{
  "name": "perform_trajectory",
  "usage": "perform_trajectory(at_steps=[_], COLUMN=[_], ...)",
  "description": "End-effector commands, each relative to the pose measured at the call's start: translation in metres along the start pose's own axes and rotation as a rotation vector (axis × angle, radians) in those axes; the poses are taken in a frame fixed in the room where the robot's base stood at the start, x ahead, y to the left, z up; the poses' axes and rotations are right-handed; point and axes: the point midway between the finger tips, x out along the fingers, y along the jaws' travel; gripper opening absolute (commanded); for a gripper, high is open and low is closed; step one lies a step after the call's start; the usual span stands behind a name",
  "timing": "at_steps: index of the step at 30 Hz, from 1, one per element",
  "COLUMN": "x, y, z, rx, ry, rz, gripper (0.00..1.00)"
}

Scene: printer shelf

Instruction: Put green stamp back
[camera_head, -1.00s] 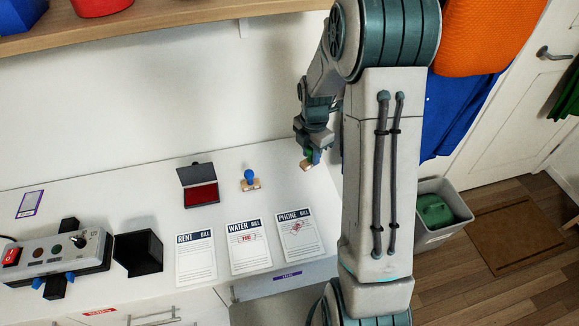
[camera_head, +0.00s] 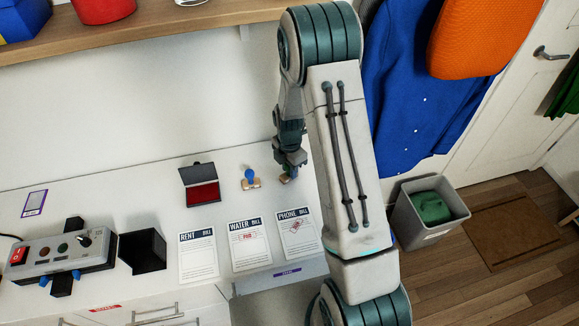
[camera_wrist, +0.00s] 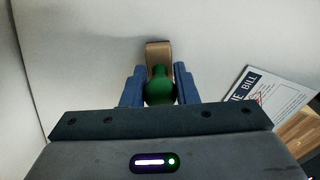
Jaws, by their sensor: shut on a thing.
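My gripper (camera_head: 288,172) is shut on the green stamp and holds it just right of the blue stamp, over or on the white counter. In the wrist view the green stamp (camera_wrist: 159,88) has a round green handle between the blue fingers of my gripper (camera_wrist: 160,90) and a tan base pointing away. In the head view the green handle is mostly hidden; the tan base (camera_head: 286,180) shows below the fingers. I cannot tell whether the base touches the counter. The blue stamp (camera_head: 250,178) stands upright on its wooden base, right of the open red ink pad (camera_head: 202,194).
Rent (camera_head: 198,257), water (camera_head: 250,247) and phone (camera_head: 298,236) bills lie in front. Water and phone bills bear red marks. A black open box (camera_head: 142,251) and a grey switch box (camera_head: 62,255) stand at left. A wooden shelf (camera_head: 160,32) overhangs the counter.

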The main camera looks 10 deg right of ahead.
Motion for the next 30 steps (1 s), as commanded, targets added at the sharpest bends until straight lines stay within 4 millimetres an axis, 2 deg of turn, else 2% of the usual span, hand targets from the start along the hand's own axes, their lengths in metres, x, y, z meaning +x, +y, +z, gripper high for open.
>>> perform_trajectory(at_steps=[5, 6, 8, 9, 21, 26, 30], x=[0.004, 0.004, 0.003, 0.003, -0.004, -0.028, -0.056], y=[0.0, 0.0, 0.0, 0.0, 0.0, 0.001, 0.001], z=[0.0, 0.0, 0.0, 0.0, 0.0, 0.001, 0.001], rx=[0.0, 0.0, 0.0, 0.0, 0.0, -0.001, -0.001], ry=[0.0, 0.0, 0.0, 0.0, 0.0, -0.002, -0.002], rz=[0.0, 0.0, 0.0, 0.0, 0.002, 0.005, 0.005], gripper=[0.12, 0.29, 0.46, 0.49, 0.49, 0.49, 0.49])
